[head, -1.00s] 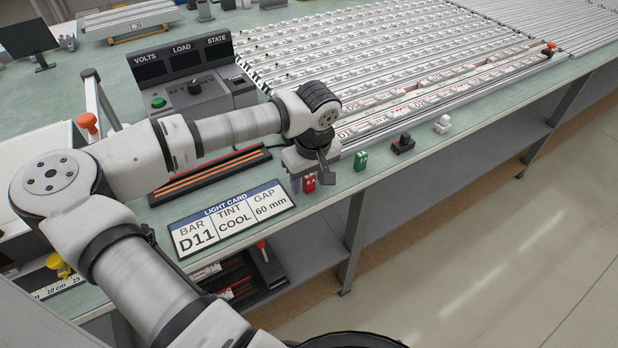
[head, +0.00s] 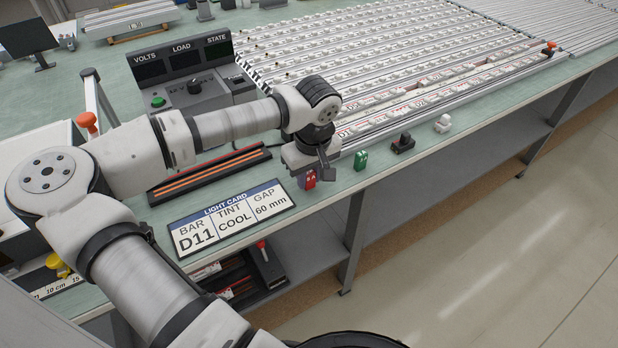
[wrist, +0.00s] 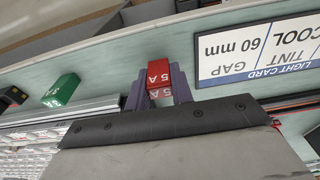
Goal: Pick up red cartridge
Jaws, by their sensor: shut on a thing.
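The red cartridge (head: 310,179) is a small block near the table's front edge, just right of the light card. In the wrist view the red cartridge (wrist: 159,78) is marked "5 A" and sits between the two purple-grey fingers. My gripper (head: 303,172) points down over it and is shut on it, with the fingers on either side. In the wrist view my gripper (wrist: 159,86) covers the cartridge's lower part. I cannot tell whether the cartridge touches the table.
A green cartridge (head: 361,160), a black piece (head: 403,144) and a white piece (head: 443,124) stand to the right along the front edge. The light card (head: 228,222) lies to the left. A meter box (head: 185,80) and rows of light bars (head: 400,70) are behind.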

